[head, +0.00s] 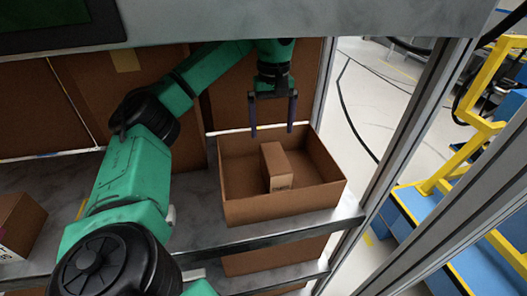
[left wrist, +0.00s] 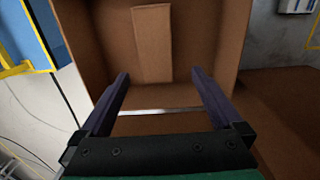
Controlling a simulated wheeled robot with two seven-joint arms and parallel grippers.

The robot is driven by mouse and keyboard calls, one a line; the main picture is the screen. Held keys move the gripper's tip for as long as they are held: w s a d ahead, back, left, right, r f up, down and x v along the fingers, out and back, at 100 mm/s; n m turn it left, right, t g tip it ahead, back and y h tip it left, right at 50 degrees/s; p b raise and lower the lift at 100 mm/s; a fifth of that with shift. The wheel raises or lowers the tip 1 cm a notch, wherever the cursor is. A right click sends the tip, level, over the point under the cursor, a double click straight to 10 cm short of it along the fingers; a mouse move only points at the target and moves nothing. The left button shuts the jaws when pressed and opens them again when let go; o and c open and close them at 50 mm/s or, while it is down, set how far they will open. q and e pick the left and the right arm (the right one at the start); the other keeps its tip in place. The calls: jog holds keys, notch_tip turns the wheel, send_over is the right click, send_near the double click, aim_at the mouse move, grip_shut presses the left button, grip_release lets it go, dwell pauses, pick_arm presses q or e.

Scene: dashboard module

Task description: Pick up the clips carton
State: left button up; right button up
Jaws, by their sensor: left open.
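The clips carton (head: 275,165) appears to be the small brown box standing inside a larger open brown box (head: 245,212) on the metal shelf. My left gripper (head: 272,132) is open and empty, above the back edge of the open box, with its fingers pointing down. In the left wrist view the small carton (left wrist: 152,45) lies ahead, beyond the fingertips and roughly centred between them. The left gripper (left wrist: 160,85) shows there with its two fingers spread and nothing between them. The small carton's label is too small to read. My right gripper is not in view.
Large brown boxes (head: 75,95) stand behind on the shelf, and another carton (head: 18,225) sits at the far left. A metal post (head: 400,160) rises right of the open box. The shelf (head: 205,215) is bare left of the open box.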

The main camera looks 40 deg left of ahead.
aim_at(274, 157)
pick_arm(q)
jog(key=shift+f+b, duration=0.45)
jog(key=shift+f, duration=0.35)
jog(key=d+f+b, duration=0.2)
jog(key=f, duration=0.1)
jog(key=d+f+b, duration=0.1)
jog(key=f+b, duration=0.1)
jog(key=shift+s+d+f, duration=0.1)
jog(key=shift+f, duration=0.15)
jog(key=a+f, duration=0.1)
jog(key=f+p, duration=0.1)
jog(key=f, duration=0.1)
jog(key=shift+a+f, duration=0.15)
jog(key=shift+a, duration=0.25)
notch_tip(274, 157, down, 3)
jog(key=shift+s+d+r+p, duration=0.1)
jog(key=shift+s+p, duration=0.05)
jog(key=shift+p, duration=0.35)
jog(key=shift+d+f, duration=0.15)
jog(key=shift+f, duration=0.05)
jog(key=shift+c, duration=0.6)
grip_shut()
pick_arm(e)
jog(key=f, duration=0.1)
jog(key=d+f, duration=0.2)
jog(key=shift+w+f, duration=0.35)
